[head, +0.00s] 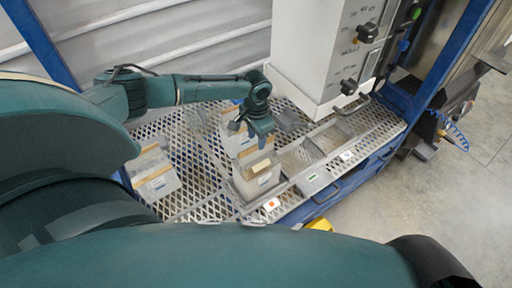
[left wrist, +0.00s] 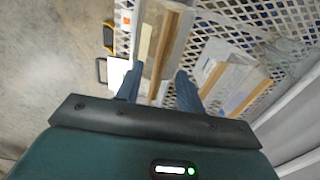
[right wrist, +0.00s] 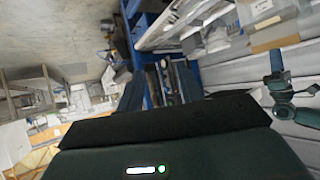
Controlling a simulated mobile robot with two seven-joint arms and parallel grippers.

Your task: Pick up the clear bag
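A see-through, crumpled shape that looks like the clear bag (left wrist: 286,52) lies on the white mesh shelf at the right of the left wrist view. Its outline is faint. A pale block with a brown strip (left wrist: 170,48) lies beyond and between the fingers of my left gripper (left wrist: 158,88); the same gripper (head: 252,134) hangs over the stacked packs in the head view. It is open, and I cannot tell whether it touches a pack. My right gripper (right wrist: 158,90) is open and empty, away from the shelf.
A pale pack with a brown band (head: 156,178) lies left on the mesh shelf (head: 190,142). A pack in a tray (head: 258,178) stands at the front. A white cabinet with black knobs (head: 325,55) rises close to my left gripper, beside a blue frame.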

